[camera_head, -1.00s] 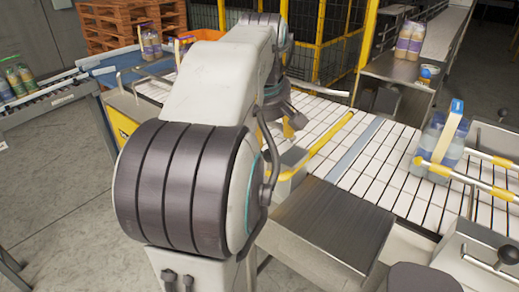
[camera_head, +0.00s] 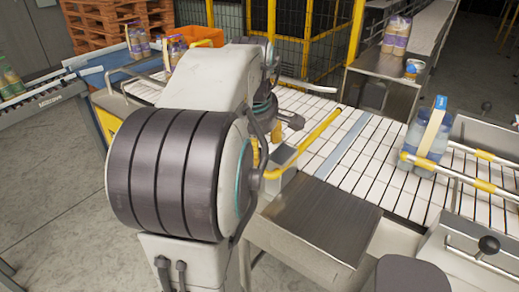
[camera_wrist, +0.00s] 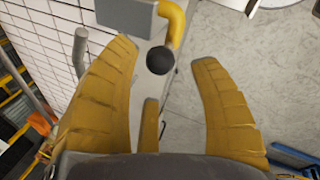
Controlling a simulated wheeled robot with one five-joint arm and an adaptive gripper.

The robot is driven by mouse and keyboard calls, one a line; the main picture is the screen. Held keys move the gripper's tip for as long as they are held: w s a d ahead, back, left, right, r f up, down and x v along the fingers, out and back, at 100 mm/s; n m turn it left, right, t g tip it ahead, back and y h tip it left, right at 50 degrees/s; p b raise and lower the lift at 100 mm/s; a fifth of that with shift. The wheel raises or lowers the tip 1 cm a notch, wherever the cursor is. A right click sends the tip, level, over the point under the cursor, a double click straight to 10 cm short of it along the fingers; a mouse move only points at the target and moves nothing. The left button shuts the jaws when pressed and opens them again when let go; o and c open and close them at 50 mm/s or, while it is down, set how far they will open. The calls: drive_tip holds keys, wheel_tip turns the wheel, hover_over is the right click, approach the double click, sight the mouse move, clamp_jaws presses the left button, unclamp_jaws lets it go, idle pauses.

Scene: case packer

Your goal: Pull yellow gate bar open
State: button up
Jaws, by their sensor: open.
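The yellow gate bar (camera_head: 318,133) reaches out over the white slatted conveyor in the head view, its near end bending down beside a grey block. In the wrist view a bent yellow piece of it (camera_wrist: 174,22) shows at the top, next to a grey block. My gripper (camera_wrist: 165,57) is open, with its ochre fingers spread. A black ball knob (camera_wrist: 160,60) lies between the fingertips in the picture; I see no finger touching it. The yellow bend is just beyond the tips. In the head view my arm hides most of the gripper.
A bottle pack (camera_head: 428,132) stands on the conveyor (camera_head: 372,165) at right, by a rail with yellow sleeves (camera_head: 455,176). A steel plate (camera_head: 318,222) lies in front of the conveyor. A yellow-framed fence (camera_head: 312,42) stands behind. Bare floor (camera_head: 60,190) is at left.

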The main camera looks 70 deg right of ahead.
drive_tip(key=shift+x, duration=2.2)
drive_tip(key=shift+c, duration=0.2)
drive_tip(key=shift+a, duration=0.1)
clamp_jaws()
